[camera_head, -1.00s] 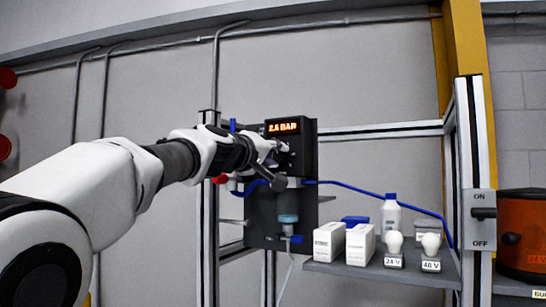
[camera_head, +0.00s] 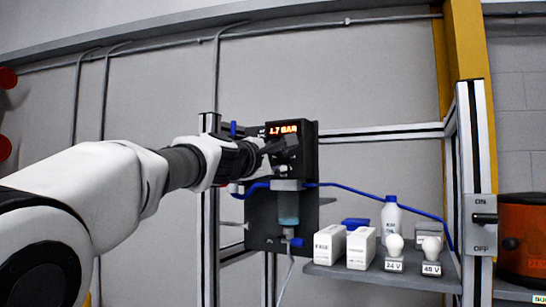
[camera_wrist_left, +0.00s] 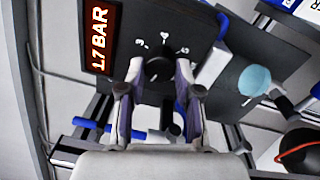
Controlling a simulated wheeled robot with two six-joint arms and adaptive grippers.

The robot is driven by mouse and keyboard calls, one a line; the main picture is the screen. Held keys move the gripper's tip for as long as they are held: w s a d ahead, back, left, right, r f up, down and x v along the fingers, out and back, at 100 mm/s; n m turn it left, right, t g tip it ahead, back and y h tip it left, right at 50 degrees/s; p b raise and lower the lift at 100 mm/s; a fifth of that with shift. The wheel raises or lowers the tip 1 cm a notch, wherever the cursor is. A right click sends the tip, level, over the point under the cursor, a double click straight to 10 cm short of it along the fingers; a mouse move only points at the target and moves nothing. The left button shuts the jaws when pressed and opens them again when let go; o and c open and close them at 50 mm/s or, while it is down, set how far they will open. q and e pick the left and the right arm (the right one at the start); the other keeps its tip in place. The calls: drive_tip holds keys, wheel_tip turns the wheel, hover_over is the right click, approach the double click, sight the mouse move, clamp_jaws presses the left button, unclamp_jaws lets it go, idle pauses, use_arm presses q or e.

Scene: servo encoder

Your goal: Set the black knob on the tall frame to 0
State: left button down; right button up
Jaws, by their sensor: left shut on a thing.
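The black knob (camera_wrist_left: 158,71) sits on the dark panel of the tall frame, with a few white dial marks beside it. My left gripper (camera_wrist_left: 159,74) has one finger on each side of the knob and is shut on it. In the head view my left gripper (camera_head: 280,152) reaches the panel from the left and hides the knob. A lit red display (camera_wrist_left: 99,38) above the knob reads 1.7 BAR; it also shows in the head view (camera_head: 284,130). My right gripper is not in view.
Below the knob hangs a clear bowl with bluish liquid (camera_head: 288,208), with a blue hose (camera_head: 370,190) running right. A shelf (camera_head: 380,278) holds white boxes, a bottle (camera_head: 391,217) and two bulbs. An ON/OFF switch (camera_head: 484,218) is on the right post.

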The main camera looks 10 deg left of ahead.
use_arm(q)
drive_tip(key=n, duration=0.2)
drive_tip(key=n+p, duration=0.1)
drive_tip(key=n, duration=0.1)
drive_tip(key=shift+s+r+y, duration=0.1)
drive_tip(key=shift+r+y, duration=0.2)
drive_tip(key=shift+r, duration=0.05)
drive_tip(key=n+p, duration=0.1)
drive_tip(key=n, duration=0.2)
drive_tip(key=shift+d+n, duration=0.1)
drive_tip(key=shift+n, duration=0.2)
drive_tip(key=n, duration=0.2)
drive_tip(key=shift+n, duration=0.4)
drive_tip(key=shift+d+n, duration=0.1)
drive_tip(key=shift+n, duration=1.3)
drive_tip(key=shift+f, duration=0.1)
drive_tip(key=c, duration=0.8)
unclamp_jaws()
drive_tip(key=shift+f, duration=0.1)
drive_tip(key=shift+w+f, duration=0.1)
drive_tip(key=shift+w, duration=0.15)
